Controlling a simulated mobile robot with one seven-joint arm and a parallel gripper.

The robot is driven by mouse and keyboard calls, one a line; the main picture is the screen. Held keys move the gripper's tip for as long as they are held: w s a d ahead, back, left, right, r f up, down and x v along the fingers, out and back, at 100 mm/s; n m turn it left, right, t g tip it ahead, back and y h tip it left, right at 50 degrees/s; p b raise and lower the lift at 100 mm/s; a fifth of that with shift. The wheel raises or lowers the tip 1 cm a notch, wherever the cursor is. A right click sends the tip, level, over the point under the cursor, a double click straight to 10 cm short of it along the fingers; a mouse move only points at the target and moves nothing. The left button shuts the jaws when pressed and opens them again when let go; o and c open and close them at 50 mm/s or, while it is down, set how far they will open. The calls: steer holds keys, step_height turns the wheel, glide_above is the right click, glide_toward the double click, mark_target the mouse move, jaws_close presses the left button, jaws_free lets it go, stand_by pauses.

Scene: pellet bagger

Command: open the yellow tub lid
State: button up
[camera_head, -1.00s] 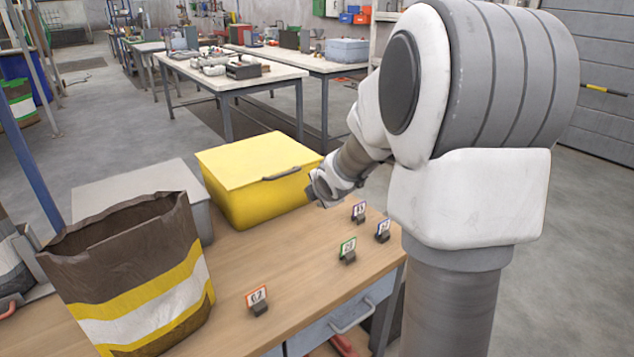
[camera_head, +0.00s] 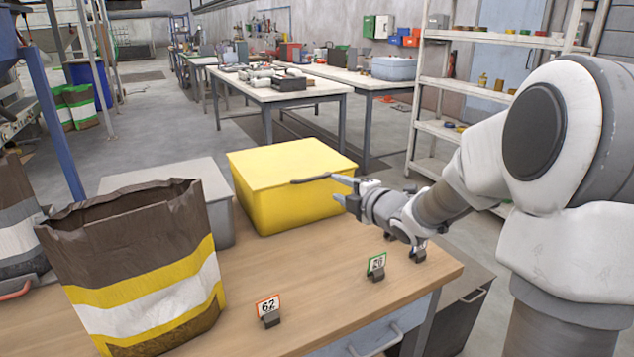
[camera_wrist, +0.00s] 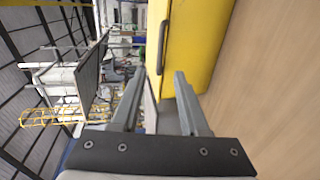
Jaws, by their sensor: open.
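The yellow tub (camera_head: 285,205) stands on the wooden bench with its flat yellow lid (camera_head: 290,163) closed. A dark handle (camera_head: 310,179) runs along the lid's front edge. My gripper (camera_head: 338,188) is at the tub's front right corner, close to the right end of the handle. In the wrist view my gripper (camera_wrist: 157,75) has its two fingers apart with nothing between them. There the dark handle (camera_wrist: 163,45) lies just beyond the fingertips, beside the yellow tub wall (camera_wrist: 195,40). I cannot tell whether a finger touches the tub.
A grey lidded tub (camera_head: 185,180) stands left of the yellow one. An open brown, yellow and white bag (camera_head: 145,275) stands at the front left. Small number cards, such as 62 (camera_head: 268,307) and a green-edged one (camera_head: 376,265), stand on the bench (camera_head: 330,290). The bench front is mostly clear.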

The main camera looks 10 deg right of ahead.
mark_target(316, 178)
steer(key=b+x, duration=0.2)
steer(key=x, duration=1)
steer(key=shift+w, duration=0.15)
steer(key=shift+c, duration=0.2)
jaws_close()
stand_by(0.8)
